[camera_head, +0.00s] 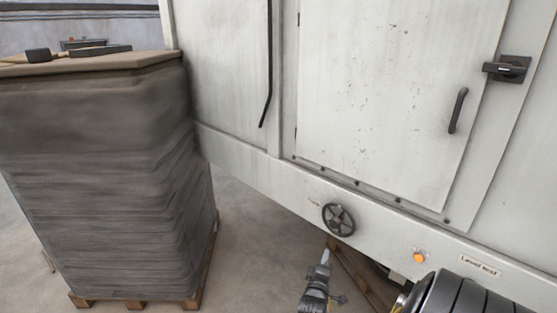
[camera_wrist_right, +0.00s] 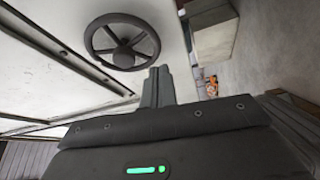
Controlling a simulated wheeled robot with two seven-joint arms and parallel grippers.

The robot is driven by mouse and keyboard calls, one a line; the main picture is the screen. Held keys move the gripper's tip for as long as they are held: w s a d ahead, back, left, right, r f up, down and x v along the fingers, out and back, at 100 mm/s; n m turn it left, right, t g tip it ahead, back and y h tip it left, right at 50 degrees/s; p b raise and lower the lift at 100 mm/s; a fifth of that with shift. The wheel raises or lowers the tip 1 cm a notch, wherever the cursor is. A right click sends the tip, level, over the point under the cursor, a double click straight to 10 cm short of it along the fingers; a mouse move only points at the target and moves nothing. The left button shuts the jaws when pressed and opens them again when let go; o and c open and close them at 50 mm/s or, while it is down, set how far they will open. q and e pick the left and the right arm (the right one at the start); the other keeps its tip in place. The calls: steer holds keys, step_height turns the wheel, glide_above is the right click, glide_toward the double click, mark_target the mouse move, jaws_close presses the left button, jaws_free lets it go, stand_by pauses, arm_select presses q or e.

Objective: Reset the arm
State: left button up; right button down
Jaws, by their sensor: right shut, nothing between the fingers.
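My right gripper (camera_head: 325,258) shows low in the head view, below the machine's lower panel. Its fingers are closed together and empty. In the right wrist view the closed fingers (camera_wrist_right: 157,86) point towards a dark handwheel (camera_wrist_right: 122,42), with the wheel a little beyond and to the left. In the head view the handwheel (camera_head: 338,219) sits on the pale panel, just above and right of the fingertips. The fingers look apart from it. My left gripper is not in view.
A wrapped stack (camera_head: 110,180) on a pallet (camera_head: 190,298) stands left. Bare floor (camera_head: 255,240) lies between.

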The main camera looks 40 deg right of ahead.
steer(key=w+a+f+m+t+y, duration=0.1)
steer(key=w+a+f+y, duration=0.15)
steer(key=f, duration=0.35)
steer(key=w+a+f+m+t+y, duration=0.1)
steer(key=a+f+y, duration=0.2)
steer(key=f, duration=0.2)
steer(key=s+a+f+g+y, duration=0.1)
steer(key=s+a+f+y, duration=0.15)
steer(key=a+f, duration=0.5)
steer(key=s+a+f+g+y, duration=0.1)
steer(key=s+a+f+y, duration=0.2)
steer(key=f, duration=0.7)
steer(key=s+a+f+g+y+b, duration=0.1)
steer(key=s+a+f+g+y, duration=0.25)
steer(key=s+a+f, duration=0.85)
steer(key=s+a+f+g+y, duration=0.1)
steer(key=s+f+g, duration=0.1)
steer(key=s, duration=0.8)
steer(key=s+a+f+g+y+b, duration=0.1)
steer(key=s+f, duration=0.2)
steer(key=s, duration=0.7)
steer(key=shift+s+a+n+g, duration=0.35)
steer(key=shift+s+a+n, duration=0.05)
